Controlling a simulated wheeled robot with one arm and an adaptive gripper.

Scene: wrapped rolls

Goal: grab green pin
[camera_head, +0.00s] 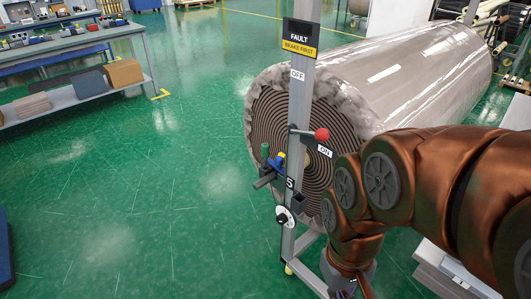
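A small upright green pin (265,153) shows on a dark holder (267,178) fixed to the left side of a grey metal post. A blue and yellow piece (279,160) sits right beside it. My arm comes in from the right, with its wrist bent down to the bottom edge. Only the upper part of my gripper (349,282) shows there, to the right of and below the pin and well apart from it. The fingers are cut off by the frame, so their opening is hidden.
The post (300,100) carries a red-knobbed lever (321,135), ON and OFF labels, a FAULT sign (300,38) and a dial (285,217). A large wrapped roll (400,80) lies behind. A workbench (75,42) stands far left. The green floor left of the post is clear.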

